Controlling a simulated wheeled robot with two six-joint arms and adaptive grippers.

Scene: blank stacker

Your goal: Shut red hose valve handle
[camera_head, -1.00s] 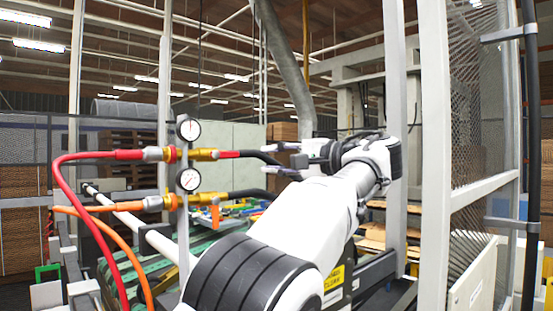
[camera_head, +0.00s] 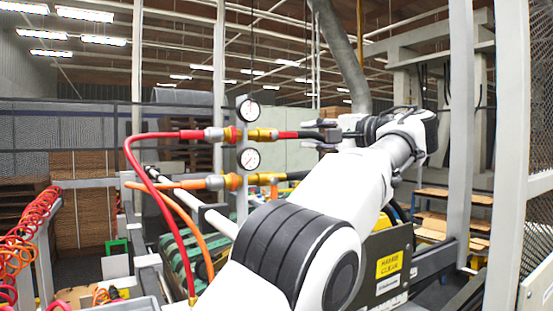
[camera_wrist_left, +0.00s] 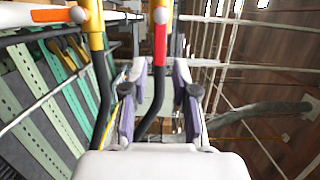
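The red valve handle (camera_head: 287,134) lies in line with its brass valve (camera_head: 262,134), at the end of the red hose (camera_head: 190,134) beside the upper gauge. In the left wrist view the red handle (camera_wrist_left: 160,45) points toward my left gripper (camera_wrist_left: 161,68). Its near end is about level with the fingertips, in the gap between them. The two fingers stand apart, one on each side, and I cannot see contact. In the head view my left gripper (camera_head: 314,134) is just right of the handle. My right gripper is not in view.
The orange handle (camera_head: 274,190) hangs across the lower valve; it also shows in the left wrist view (camera_wrist_left: 35,16). Two gauges sit on a grey post (camera_head: 242,205). A black hose (camera_wrist_left: 150,115) runs between my fingers. Coiled red hoses (camera_head: 20,250) hang at left.

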